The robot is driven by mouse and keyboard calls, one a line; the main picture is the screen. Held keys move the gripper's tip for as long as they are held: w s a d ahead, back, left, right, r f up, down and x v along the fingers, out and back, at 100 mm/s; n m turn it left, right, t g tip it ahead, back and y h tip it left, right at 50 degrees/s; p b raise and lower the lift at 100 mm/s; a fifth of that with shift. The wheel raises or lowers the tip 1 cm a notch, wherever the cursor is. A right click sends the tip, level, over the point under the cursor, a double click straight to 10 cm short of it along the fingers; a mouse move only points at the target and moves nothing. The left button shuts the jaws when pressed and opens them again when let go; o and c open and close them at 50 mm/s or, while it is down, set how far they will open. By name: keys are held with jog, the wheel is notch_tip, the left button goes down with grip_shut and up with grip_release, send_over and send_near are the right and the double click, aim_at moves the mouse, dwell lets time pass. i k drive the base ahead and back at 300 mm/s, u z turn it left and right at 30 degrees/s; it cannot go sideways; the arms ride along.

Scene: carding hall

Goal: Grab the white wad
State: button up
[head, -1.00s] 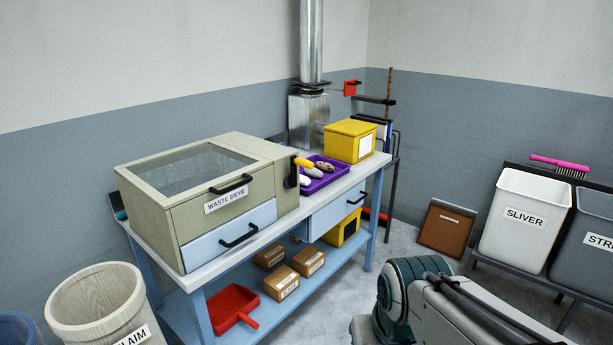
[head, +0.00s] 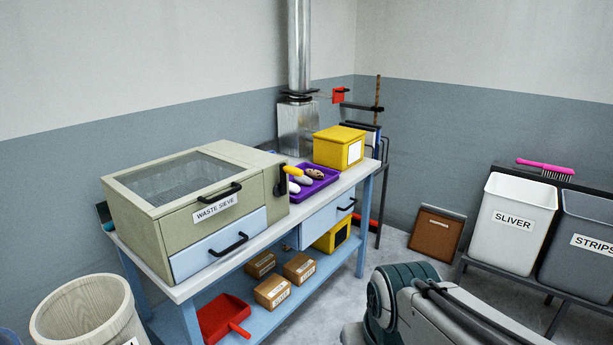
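A purple tray (head: 325,182) lies on the bench top, between the waste sieve and a yellow box. It holds several small wads. One whitish wad (head: 302,180) lies in the middle of the tray. Another pale wad (head: 294,188) shows at its near left edge, partly cut off by the sieve's side. A yellow wad (head: 292,170) and a brown speckled wad (head: 315,174) lie beside them. At this size I cannot tell which pale one is pure white. My gripper is not in view; only a part of my arm shows at the lower right.
The waste sieve (head: 215,195) stands left of the tray, with black handles jutting forward. The yellow box (head: 338,148) stands just behind the tray to the right. Bins labelled SLIVER (head: 512,220) and STRIPS (head: 585,245) stand at right.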

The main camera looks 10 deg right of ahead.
aim_at(294, 188)
jog(key=z, duration=0.5)
jog(key=i, duration=2.25)
jog(key=u, duration=0.9)
jog(key=i, duration=0.7)
jog(key=u, duration=0.5)
